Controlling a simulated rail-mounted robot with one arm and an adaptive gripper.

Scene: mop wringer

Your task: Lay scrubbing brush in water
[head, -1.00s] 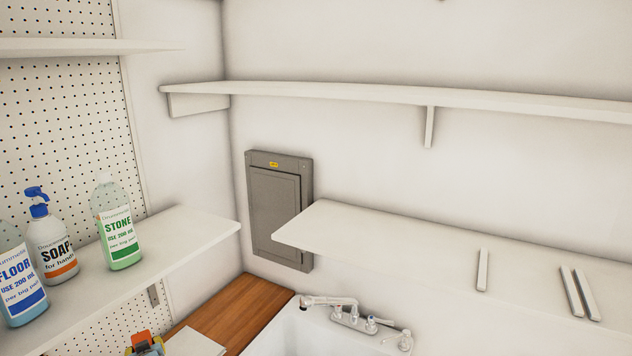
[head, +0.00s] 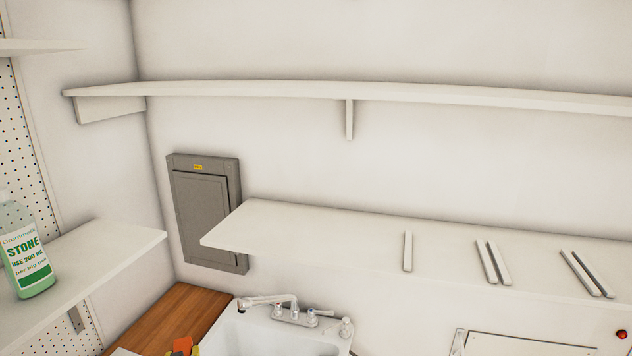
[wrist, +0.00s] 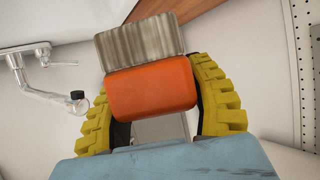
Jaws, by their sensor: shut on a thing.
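The scrubbing brush (wrist: 152,95) has an orange-red body and pale grey-brown bristles, seen in the wrist view. My gripper (wrist: 150,84), with yellow ribbed fingers, is shut on it, one finger on each side of the body. In the head view, the orange of the brush (head: 182,344) shows low at the bottom edge, over the wooden counter beside the sink. The white sink (head: 262,338) is at the bottom centre and partly cut off. No water can be made out in it.
A chrome faucet (head: 296,314) stands at the sink's back edge. A white shelf (head: 330,232) juts out above it. A wooden counter (head: 165,320) lies left of the sink. A STONE bottle (head: 26,255) stands on the left shelf. A grey wall box (head: 205,212) hangs behind.

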